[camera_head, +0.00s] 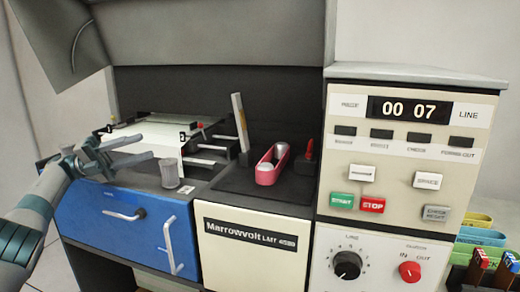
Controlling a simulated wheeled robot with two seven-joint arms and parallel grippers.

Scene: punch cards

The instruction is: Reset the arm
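My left arm comes in from the left edge, and my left gripper (146,148) is over the left part of the machine's top. Its two fingers point right and are spread apart, with nothing visible between them. It is in front of a white sheet-like surface (160,130) and to the left of a small grey cylinder (169,174). I cannot tell how high it is above the surface. My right arm and gripper are out of view.
A pink tray (268,175) holding whitish items lies on the dark middle deck, beside an upright card (240,118). A tall control panel (395,185) reading 00 07 stands right. Coloured bins (480,237) sit lower right.

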